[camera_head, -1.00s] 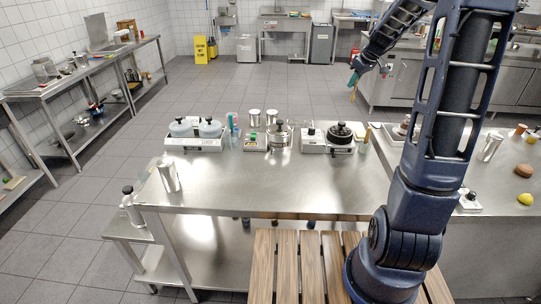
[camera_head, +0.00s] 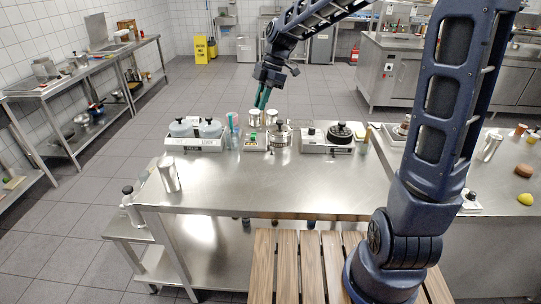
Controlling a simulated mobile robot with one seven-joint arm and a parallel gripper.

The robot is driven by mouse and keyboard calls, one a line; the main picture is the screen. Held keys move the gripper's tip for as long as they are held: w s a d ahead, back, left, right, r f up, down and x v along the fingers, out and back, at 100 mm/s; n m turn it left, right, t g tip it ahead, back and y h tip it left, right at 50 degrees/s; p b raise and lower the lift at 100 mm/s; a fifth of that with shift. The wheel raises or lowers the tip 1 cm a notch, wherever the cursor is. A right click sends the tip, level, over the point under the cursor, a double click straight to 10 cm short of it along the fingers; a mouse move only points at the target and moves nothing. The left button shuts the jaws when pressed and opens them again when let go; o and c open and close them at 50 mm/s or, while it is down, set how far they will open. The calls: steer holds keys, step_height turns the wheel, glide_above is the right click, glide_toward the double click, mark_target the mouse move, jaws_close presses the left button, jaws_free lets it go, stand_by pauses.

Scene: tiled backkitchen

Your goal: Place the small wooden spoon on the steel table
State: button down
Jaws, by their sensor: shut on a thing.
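My gripper (camera_head: 263,100) hangs fingers-down above the back edge of the steel table (camera_head: 270,185), near the picture's middle. Its green fingers are shut on the small wooden spoon (camera_head: 263,117), of which only a thin tan sliver shows below the fingertips. The spoon points downward, in line with two metal canisters behind the scales. I cannot tell how high it is above the table top.
A double-pot unit (camera_head: 196,135), a small scale (camera_head: 255,141), a glass jar (camera_head: 280,135) and another scale with a dark pot (camera_head: 340,133) line the table's back. A steel shaker (camera_head: 168,174) stands front left. The middle of the table is clear.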

steer(key=s+a+n+g, duration=0.1)
steer(key=s+a+n, duration=0.25)
steer(key=s, duration=0.45)
steer(key=shift+h, duration=0.4)
steer(key=f, duration=2)
steer(key=shift+w+a, duration=0.3)
steer(key=shift+a, duration=0.05)
steer(key=shift+f, duration=0.15)
steer(key=c, duration=1.4)
jaws_free()
steer(key=v, duration=1.2)
